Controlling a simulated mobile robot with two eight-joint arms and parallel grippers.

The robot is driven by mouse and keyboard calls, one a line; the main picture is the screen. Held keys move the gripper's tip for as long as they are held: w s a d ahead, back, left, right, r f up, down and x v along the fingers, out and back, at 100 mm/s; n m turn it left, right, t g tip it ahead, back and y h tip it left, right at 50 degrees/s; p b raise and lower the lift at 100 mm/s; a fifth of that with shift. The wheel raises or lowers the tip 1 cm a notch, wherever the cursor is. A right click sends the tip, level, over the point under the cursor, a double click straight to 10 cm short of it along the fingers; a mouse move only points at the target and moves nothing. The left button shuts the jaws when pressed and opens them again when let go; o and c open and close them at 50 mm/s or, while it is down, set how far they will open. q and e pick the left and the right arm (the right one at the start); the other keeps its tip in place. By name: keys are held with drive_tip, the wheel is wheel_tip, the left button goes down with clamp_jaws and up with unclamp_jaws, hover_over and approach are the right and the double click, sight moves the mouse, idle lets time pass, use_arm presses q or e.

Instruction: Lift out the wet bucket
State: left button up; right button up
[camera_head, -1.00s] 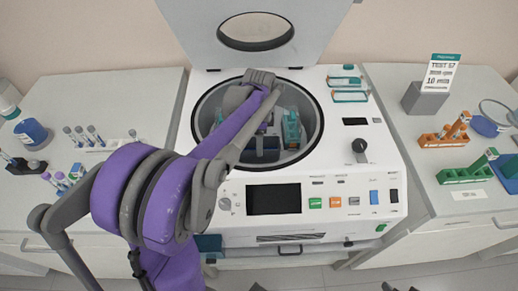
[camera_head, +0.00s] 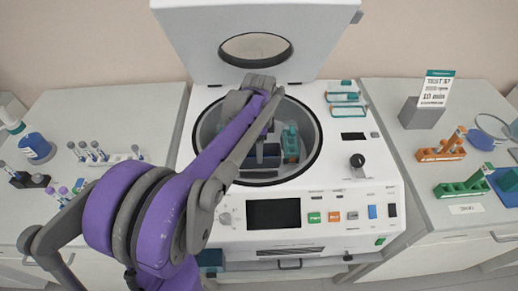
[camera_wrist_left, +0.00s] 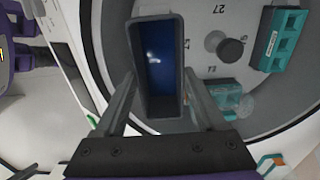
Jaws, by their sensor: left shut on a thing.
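A dark grey rectangular bucket with a blue, shiny inside (camera_wrist_left: 161,62) fills the middle of the left wrist view. My left gripper (camera_wrist_left: 160,88) has one finger along each long side of it and is shut on it. In the head view the left arm reaches into the round bowl of the centrifuge (camera_head: 197,140), and its fingers are mostly hidden there. A dark bucket (camera_head: 270,152) shows beside the arm in the bowl. Whether the bucket is clear of its seat I cannot tell. My right gripper is not in view.
A teal bucket (camera_head: 291,143) sits in the bowl; a teal holder (camera_wrist_left: 284,40) also shows in the wrist view. The centrifuge lid (camera_head: 200,45) stands open behind. Tubes (camera_head: 92,152) stand at left; orange (camera_head: 443,148) and green (camera_head: 465,185) racks are at right.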

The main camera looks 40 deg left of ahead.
use_arm(q)
wheel_tip(320, 180, up, 4)
drive_tip(key=shift+r+p, duration=0.1)
drive_tip(key=shift+p, duration=0.8)
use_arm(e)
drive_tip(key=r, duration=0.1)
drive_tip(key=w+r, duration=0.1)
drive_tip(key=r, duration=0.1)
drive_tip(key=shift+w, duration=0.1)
